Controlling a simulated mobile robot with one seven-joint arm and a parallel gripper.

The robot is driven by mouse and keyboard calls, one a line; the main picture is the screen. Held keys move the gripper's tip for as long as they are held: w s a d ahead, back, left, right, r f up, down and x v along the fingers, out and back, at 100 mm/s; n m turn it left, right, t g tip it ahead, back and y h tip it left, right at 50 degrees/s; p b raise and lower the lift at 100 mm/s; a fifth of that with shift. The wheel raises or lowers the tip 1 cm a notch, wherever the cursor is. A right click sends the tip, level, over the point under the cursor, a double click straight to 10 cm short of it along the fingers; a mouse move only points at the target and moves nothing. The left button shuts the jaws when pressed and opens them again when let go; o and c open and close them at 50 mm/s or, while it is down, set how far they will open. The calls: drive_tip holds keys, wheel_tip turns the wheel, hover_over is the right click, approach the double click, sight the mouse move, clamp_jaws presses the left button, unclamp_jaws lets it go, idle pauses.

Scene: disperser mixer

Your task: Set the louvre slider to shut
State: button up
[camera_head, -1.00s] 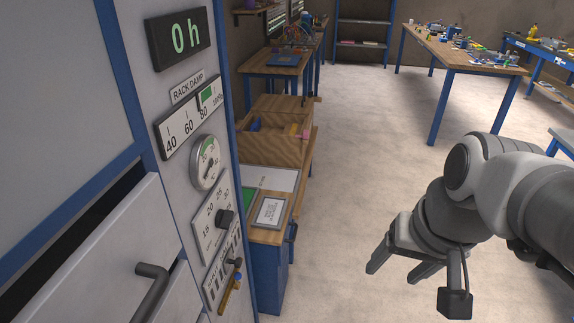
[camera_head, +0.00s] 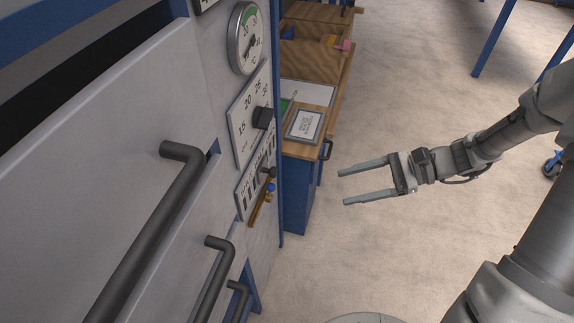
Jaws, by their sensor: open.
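The louvre slider looks to be the plate (camera_head: 249,192) with dark slots low on the cabinet's control strip, with a small dark knob (camera_head: 268,172) on its face. The knob sits toward the upper right part of the plate; its exact setting is too small to tell. My gripper (camera_head: 345,187) is to the right of the plate, over the floor, with its two fingers apart, pointing left toward the cabinet. It is empty and touches nothing.
Above the plate are a dial panel (camera_head: 250,115) with a black knob and a round gauge (camera_head: 246,38). A brass valve with a blue tip (camera_head: 270,188) sits just below. Drawer handles (camera_head: 160,225) jut out at left. A wooden bench (camera_head: 318,148) stands behind the strip.

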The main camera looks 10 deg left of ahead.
sight(276, 172)
drive_tip(key=w+f+m+t+y+b, duration=0.35)
drive_tip(key=w+f+m+y, duration=0.2)
drive_tip(key=f, duration=0.25)
drive_tip(key=shift+m+h, duration=0.25)
drive_tip(key=shift+h, duration=0.1)
drive_tip(key=a, duration=0.5)
drive_tip(key=a+b, duration=0.1)
drive_tip(key=a, duration=0.5)
drive_tip(key=w+a+b, duration=0.1)
drive_tip(key=a, duration=0.4)
drive_tip(key=shift+a, duration=0.4)
drive_tip(key=shift+c, duration=0.3)
drive_tip(key=shift+f, duration=0.1)
clamp_jaws()
drive_tip(key=shift+d+t, duration=0.1)
drive_tip(key=shift+t, duration=0.25)
